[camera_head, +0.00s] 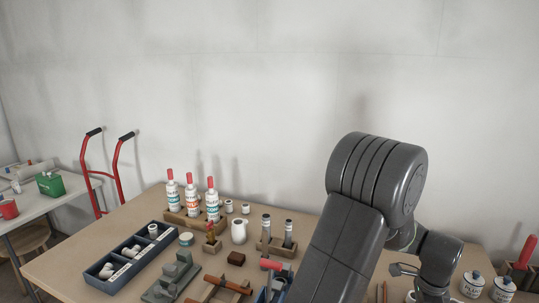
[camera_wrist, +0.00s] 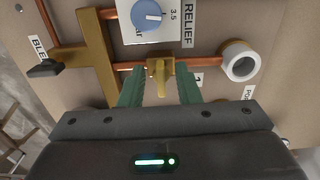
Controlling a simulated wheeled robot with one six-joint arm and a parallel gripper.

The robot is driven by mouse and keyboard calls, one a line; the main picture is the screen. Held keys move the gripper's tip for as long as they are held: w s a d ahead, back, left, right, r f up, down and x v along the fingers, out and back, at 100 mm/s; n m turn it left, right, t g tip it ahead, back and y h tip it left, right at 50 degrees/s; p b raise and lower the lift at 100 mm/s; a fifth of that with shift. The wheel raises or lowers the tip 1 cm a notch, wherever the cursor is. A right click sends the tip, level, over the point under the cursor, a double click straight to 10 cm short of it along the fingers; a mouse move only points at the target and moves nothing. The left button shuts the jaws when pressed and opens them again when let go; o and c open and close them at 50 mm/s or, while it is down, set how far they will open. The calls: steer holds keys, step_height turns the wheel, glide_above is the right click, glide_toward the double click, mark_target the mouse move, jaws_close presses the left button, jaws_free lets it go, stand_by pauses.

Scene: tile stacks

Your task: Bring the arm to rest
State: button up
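My gripper (camera_wrist: 160,90) shows at the lower middle of the wrist view. Its two green fingers stand apart, with a gap on each side of a small brass lever (camera_wrist: 159,76). No contact between fingers and lever shows. The lever sits on a copper pipe (camera_wrist: 207,60) mounted on a beige panel. In the head view my dark grey arm is bent up at the right and fills much of the foreground. My fingers cannot be made out there.
The panel carries a blue dial (camera_wrist: 146,15), a brass fitting (camera_wrist: 97,50), a black handle (camera_wrist: 45,68) and a white-ringed pipe end (camera_wrist: 240,62). A workbench (camera_head: 75,260) holds red-capped bottles (camera_head: 191,195), a blue divided tray (camera_head: 128,256) and white jars (camera_head: 473,284).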

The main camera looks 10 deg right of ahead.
steer(key=shift+r+n, duration=0.25)
steer(key=shift+n, duration=0.95)
steer(key=n, duration=0.4)
steer(key=shift+s+n+p, duration=0.2)
steer(key=shift+n+p, duration=0.15)
steer(key=shift+n, duration=0.05)
steer(key=n+p, duration=0.1)
steer(key=n, duration=0.5)
steer(key=shift+s, duration=0.15)
steer(key=shift+n, duration=0.3)
